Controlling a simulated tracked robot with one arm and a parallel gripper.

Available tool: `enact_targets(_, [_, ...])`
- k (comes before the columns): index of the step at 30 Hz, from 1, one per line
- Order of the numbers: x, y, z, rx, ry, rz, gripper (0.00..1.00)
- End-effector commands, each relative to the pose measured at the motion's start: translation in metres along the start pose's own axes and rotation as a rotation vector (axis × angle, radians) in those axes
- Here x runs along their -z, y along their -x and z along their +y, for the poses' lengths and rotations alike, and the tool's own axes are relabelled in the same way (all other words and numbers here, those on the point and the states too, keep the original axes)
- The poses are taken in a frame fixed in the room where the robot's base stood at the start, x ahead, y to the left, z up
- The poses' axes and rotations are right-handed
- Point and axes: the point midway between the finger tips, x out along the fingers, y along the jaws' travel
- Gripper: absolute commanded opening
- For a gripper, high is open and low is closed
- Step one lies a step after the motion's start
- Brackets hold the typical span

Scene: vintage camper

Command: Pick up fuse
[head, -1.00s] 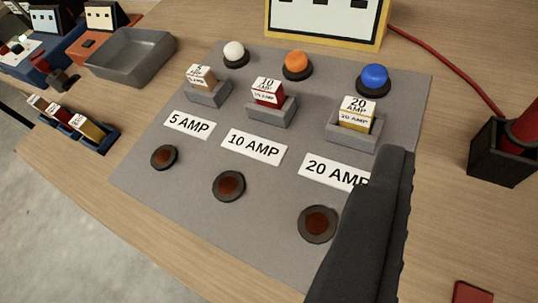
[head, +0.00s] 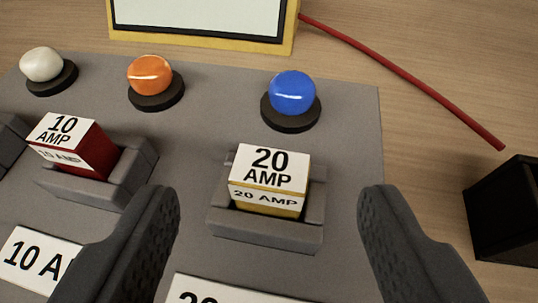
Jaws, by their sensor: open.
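A yellow fuse with a white "20 AMP" label (head: 270,180) sits upright in a grey holder (head: 266,233) on the grey panel. My gripper (head: 265,215) is open and empty. Its two dark fingers are on either side of the 20 AMP holder, on the near side, apart from the fuse. A red "10 AMP" fuse (head: 76,144) sits in another grey holder (head: 125,175) to the left of my left finger.
A white button (head: 42,64), an orange button (head: 150,75) and a blue button (head: 292,92) stand behind the holders. A yellow-framed display (head: 200,28) is at the back. A black box (head: 505,212) and a red cable (head: 410,80) are at the right.

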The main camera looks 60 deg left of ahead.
Motion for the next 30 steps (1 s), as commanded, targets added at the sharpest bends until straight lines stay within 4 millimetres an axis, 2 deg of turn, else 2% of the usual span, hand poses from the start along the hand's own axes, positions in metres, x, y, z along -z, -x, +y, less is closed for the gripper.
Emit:
enact_targets(5, [-0.003,-0.011,0.0,0.001,-0.002,-0.001,0.58])
enact_targets(9, [-0.006,-0.03,0.0,0.003,0.0,-0.003,0.58])
enact_targets(15, [-0.005,-0.048,0.001,0.002,-0.002,-0.001,0.58])
enact_targets(25, [-0.004,-0.053,0.002,0.0,-0.002,-0.001,0.58])
enact_targets(26, [-0.004,-0.053,0.002,0.0,-0.002,-0.001,0.55])
enact_targets(30, [-0.004,-0.052,0.002,0.0,-0.002,-0.001,0.16])
